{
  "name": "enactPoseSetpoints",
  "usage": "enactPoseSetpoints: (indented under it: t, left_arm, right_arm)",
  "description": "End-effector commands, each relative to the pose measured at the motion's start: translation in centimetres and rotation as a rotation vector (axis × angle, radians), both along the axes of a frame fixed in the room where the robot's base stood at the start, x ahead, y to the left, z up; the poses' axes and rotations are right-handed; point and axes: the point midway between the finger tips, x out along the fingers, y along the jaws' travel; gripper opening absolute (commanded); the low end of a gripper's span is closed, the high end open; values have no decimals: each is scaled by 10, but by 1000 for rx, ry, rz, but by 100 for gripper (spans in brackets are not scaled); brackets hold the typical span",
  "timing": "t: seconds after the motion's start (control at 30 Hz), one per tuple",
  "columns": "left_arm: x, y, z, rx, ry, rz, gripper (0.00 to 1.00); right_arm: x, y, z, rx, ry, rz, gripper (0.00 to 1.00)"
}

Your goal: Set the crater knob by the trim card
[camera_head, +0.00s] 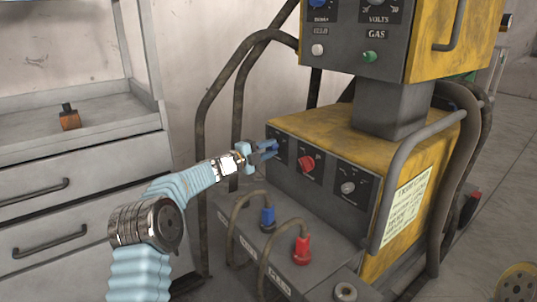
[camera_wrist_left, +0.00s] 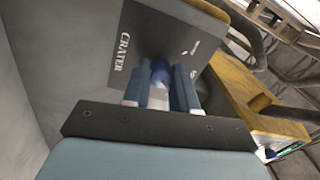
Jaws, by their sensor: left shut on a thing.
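The crater knob (camera_wrist_left: 161,70) is blue and sits on a dark plate marked CRATER on the front of the yellow and grey machine. My left gripper (camera_wrist_left: 163,88) is shut on it, one finger on each side. In the head view the left gripper (camera_head: 268,148) reaches the leftmost plate of the lower panel and hides most of the knob. The trim card (camera_head: 407,207) is a pale sheet with handwritten lines on the machine's right side; I cannot read its values clearly. My right gripper is not in view.
A red knob (camera_head: 306,164) and a grey knob (camera_head: 348,188) sit to the right on the same panel. Blue (camera_head: 267,216) and red (camera_head: 302,248) cable plugs stand on the ledge below. Bent tube rails (camera_head: 212,110) flank the machine. A grey drawer cabinet (camera_head: 80,190) stands left.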

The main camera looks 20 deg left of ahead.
Motion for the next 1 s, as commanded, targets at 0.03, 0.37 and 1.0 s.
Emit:
enactPoseSetpoints:
  t: [0.03, 0.37, 1.0]
  left_arm:
    - [0, 1, -3, 26, -19, 2, 0]
    - [0, 1, -1, 148, -115, 1, 0]
    - [0, 1, -1, 180, -138, 1, 30]
  right_arm:
    - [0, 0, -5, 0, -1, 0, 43]
    - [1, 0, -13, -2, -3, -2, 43]
    - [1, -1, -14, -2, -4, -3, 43]
